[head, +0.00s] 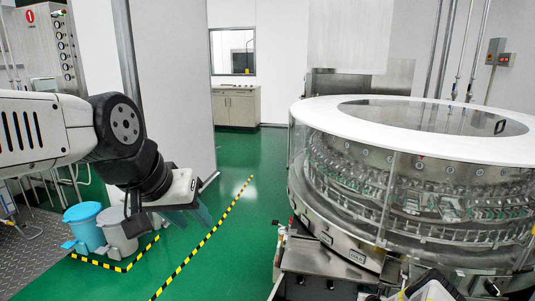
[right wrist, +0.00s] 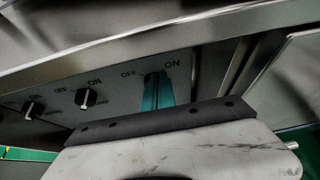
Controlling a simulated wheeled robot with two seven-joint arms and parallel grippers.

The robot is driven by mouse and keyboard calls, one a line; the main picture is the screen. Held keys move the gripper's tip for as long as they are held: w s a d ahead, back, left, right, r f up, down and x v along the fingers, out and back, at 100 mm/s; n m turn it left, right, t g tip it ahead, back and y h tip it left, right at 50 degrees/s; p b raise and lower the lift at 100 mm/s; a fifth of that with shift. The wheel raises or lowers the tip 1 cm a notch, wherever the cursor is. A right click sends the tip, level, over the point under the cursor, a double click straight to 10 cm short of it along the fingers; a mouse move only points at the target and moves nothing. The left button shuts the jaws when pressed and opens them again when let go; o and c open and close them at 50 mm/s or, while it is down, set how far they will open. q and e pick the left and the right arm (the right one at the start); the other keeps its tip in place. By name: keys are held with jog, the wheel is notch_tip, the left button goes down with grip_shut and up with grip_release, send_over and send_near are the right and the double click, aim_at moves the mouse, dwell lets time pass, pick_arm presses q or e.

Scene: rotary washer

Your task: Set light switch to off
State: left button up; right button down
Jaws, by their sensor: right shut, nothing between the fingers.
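In the right wrist view, my right gripper (right wrist: 157,92) is shut with its teal fingers up against the grey control panel (right wrist: 115,72), over the rightmost switch position, between an OFF label and an ON label. The fingers hide most of that switch, so I cannot tell its setting or whether they touch it. Two black switch knobs, a middle one (right wrist: 83,98) and a left one (right wrist: 31,110), show further left with small labels. Which one is the light switch cannot be read. In the head view, my left gripper (head: 191,213) hangs at the left, away from the washer.
The round glass-walled washer (head: 345,122) with a white top ring stands at the right in the head view. A blue bin (head: 85,228) and a grey bin (head: 117,232) stand at the lower left. The green floor (head: 225,245) between is clear. A metal lip (right wrist: 110,45) overhangs the panel.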

jog(key=shift+a, duration=0.2)
jog(key=shift+w+a+r, duration=0.1)
jog(key=shift+w+a, duration=0.1)
jog(key=shift+a, duration=0.75)
jog(key=shift+w+a, duration=0.1)
jog(key=shift+a, duration=0.05)
dwell(0.4)
jog(key=shift+a+r, duration=0.15)
jog(key=shift+r, duration=0.1)
jog(key=s, duration=0.2)
jog(key=s+a, duration=0.1)
jog(key=s, duration=0.2)
jog(key=shift+s+a, duration=0.2)
jog(key=shift+s, duration=0.15)
